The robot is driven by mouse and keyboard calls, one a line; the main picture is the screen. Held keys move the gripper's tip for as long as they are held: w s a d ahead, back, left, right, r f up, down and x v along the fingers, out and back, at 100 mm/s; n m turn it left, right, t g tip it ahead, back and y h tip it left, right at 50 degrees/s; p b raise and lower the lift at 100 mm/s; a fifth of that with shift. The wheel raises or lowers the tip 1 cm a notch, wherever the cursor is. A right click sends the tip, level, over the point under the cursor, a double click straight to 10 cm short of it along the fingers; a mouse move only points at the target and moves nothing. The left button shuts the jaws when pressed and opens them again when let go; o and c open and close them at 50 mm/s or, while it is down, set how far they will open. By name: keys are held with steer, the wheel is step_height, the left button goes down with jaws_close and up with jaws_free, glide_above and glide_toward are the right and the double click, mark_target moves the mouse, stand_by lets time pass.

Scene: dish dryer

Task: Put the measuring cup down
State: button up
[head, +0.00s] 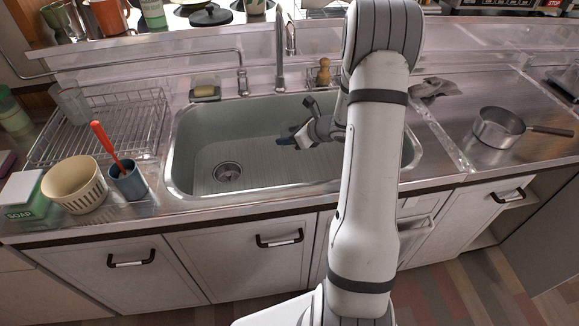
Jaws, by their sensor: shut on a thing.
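My gripper (297,138) is over the sink (185,167), right of the drain, pointing left. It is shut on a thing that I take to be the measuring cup. The cup's shape cannot be made out at this size; only a small dark bluish part shows at the fingertips. My arm stands in front of the right part of the sink and hides it. The visible sink floor is bare around the drain (228,173).
Left of the sink are a wire dish rack (115,130) with a clear glass (70,103), a ribbed bowl (75,187), a blue cup (128,182) and a soap box (24,196). A saucepan (500,128) and grey cloth (432,89) lie right. The faucet (280,55) rises behind.

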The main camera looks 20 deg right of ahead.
step_height(320, 180, down, 10)
steer(key=shift+s+d+r+b, duration=0.1)
steer(key=shift+r+b, duration=0.1)
steer(key=shift+b, duration=0.3)
steer(key=shift+f, duration=0.1)
steer(key=shift+f, duration=0.15)
steer(key=o, duration=1)
steer(key=shift+r, duration=0.25)
steer(key=p+v, duration=0.1)
steer(key=v, duration=1.1)
